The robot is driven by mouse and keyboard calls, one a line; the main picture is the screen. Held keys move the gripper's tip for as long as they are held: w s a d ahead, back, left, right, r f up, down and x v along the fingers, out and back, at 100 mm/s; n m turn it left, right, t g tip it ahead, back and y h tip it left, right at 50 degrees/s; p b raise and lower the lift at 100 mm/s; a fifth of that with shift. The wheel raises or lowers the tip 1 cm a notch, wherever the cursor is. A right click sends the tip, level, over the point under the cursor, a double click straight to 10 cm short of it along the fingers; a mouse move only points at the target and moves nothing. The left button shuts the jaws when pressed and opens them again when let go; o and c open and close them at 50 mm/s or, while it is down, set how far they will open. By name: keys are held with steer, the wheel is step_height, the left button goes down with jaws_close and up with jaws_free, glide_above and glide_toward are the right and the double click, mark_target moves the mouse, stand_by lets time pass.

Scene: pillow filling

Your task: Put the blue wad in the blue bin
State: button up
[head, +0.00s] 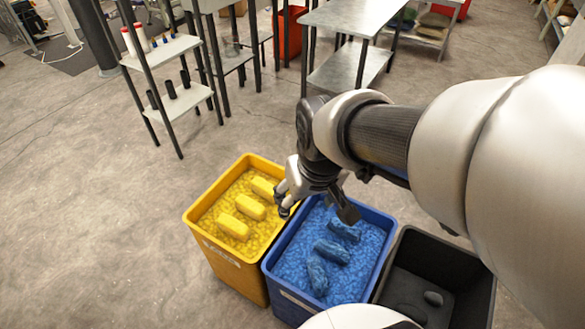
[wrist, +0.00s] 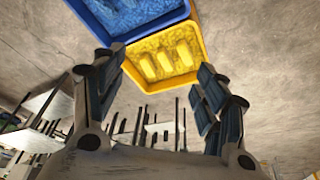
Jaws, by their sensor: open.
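The blue bin (head: 292,305) stands at lower centre in the head view, full of blue filling. Three blue wads lie on the filling: one near my gripper (head: 345,231), one in the middle (head: 331,251) and one at the front (head: 317,276). My gripper (head: 316,208) is open above the back of the blue bin, by the yellow bin's edge. No wad shows between its fingers. In the wrist view my gripper (wrist: 158,80) has its fingers wide apart, and part of the blue bin (wrist: 137,38) shows at the top.
The yellow bin (head: 224,258), with three yellow wads, stands left of the blue one. A dark bin (head: 468,308) with dark lumps stands right. A white shelf (head: 175,50) and metal tables (head: 350,17) stand farther back. Floor at left is clear.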

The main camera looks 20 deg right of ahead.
steer(key=s+a+r+t, duration=0.1)
steer(key=s+r, duration=0.4)
steer(key=s, duration=0.5)
steer(key=shift+a+r, duration=0.2)
steer(key=shift+a, duration=0.5)
